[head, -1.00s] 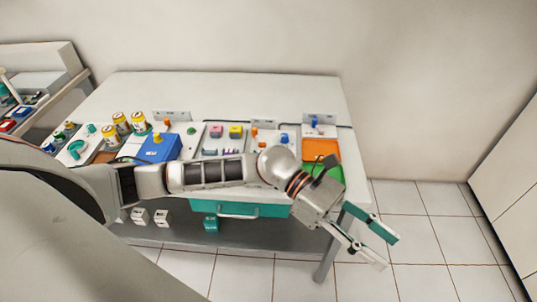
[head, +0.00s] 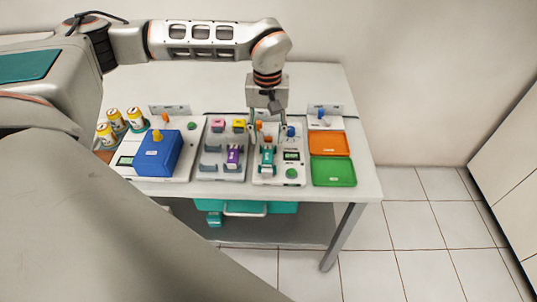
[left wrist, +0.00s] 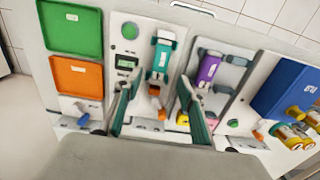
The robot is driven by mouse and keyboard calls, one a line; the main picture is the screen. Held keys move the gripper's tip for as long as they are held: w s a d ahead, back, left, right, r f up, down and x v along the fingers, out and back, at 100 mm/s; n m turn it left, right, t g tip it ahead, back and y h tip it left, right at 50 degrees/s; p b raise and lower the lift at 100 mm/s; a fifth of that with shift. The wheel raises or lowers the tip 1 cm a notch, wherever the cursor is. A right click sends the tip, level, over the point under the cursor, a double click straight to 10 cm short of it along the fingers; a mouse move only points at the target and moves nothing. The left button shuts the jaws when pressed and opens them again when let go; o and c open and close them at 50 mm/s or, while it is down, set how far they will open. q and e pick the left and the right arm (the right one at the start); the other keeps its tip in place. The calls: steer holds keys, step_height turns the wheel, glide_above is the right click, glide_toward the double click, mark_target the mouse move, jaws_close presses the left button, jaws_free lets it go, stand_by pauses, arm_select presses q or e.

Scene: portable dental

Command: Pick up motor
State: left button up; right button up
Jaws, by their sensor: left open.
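No label that I can read says which part is the motor. Two small motor-like bodies show: a teal and white one (head: 267,160) on a white station with a small display, and a purple and white one (head: 233,155) in a grey holder to its left. My left gripper (head: 266,138) points down over the white station, open and empty. In the left wrist view its fingers (left wrist: 158,84) stand apart, with the near end of the teal body (left wrist: 160,56) between and just beyond the tips. The purple body (left wrist: 207,70) lies outside the fingers. My right gripper is not in view.
An orange tray (head: 329,143) and a green tray (head: 333,173) lie right of the station. A blue box (head: 158,154) with a yellow knob stands to the left, near several yellow cans (head: 116,120). Small orange and blue pieces sit behind the teal body. The table's back is clear.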

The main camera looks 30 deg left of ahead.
mark_target(268, 154)
arm_select(q)
steer(key=f, duration=0.6)
steer(key=shift+s+d+f, duration=0.25)
steer(key=shift+s+f, duration=0.1)
jaws_close()
